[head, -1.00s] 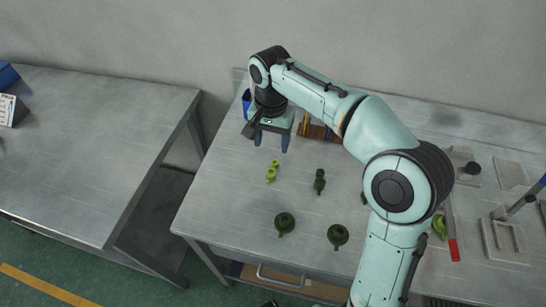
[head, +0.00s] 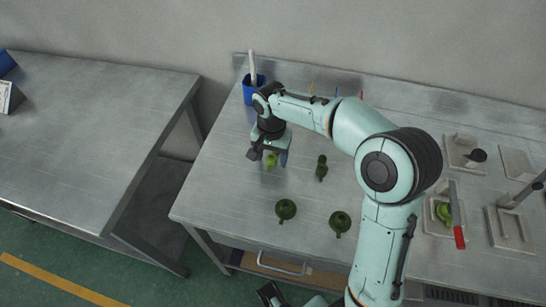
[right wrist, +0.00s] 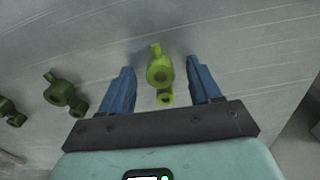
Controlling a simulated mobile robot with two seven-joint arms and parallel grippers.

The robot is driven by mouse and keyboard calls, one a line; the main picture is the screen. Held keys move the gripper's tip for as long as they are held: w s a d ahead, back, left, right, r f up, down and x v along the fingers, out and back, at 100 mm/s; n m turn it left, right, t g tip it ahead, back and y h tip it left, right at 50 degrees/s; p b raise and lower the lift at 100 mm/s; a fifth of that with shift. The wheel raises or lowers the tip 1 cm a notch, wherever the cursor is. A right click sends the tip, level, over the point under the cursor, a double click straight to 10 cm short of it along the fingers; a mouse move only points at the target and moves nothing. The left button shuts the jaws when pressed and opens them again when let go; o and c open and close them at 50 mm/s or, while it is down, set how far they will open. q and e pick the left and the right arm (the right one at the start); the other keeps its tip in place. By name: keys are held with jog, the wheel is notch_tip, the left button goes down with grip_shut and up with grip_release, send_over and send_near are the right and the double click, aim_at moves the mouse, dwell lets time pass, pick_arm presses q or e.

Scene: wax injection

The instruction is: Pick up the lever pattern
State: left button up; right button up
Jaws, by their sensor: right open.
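A light green lever-shaped pattern (head: 271,160), with a round boss and a smaller ring end, lies on the metal bench; I take it as the lever pattern. My right gripper (head: 270,156) is over it, fingers pointing down, partly hiding it in the head view. In the right wrist view the lever pattern (right wrist: 160,72) lies between the two blue fingers of the open right gripper (right wrist: 161,68), with gaps on both sides. I cannot tell the exact height of the fingertips over the bench. My left gripper is not in view.
A dark green lever-like piece (head: 321,168) lies to the right. Two round dark green pieces (head: 286,209) (head: 340,222) lie nearer the front edge. A blue cup (head: 247,90) stands behind the gripper. A red-handled tool (head: 459,237) and plates (head: 509,230) are at right.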

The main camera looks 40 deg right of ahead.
aim_at(272, 158)
jog(key=shift+f, duration=0.2)
jog(key=c, duration=1.1)
notch_tip(272, 158, up, 20)
jog(key=p, duration=0.4)
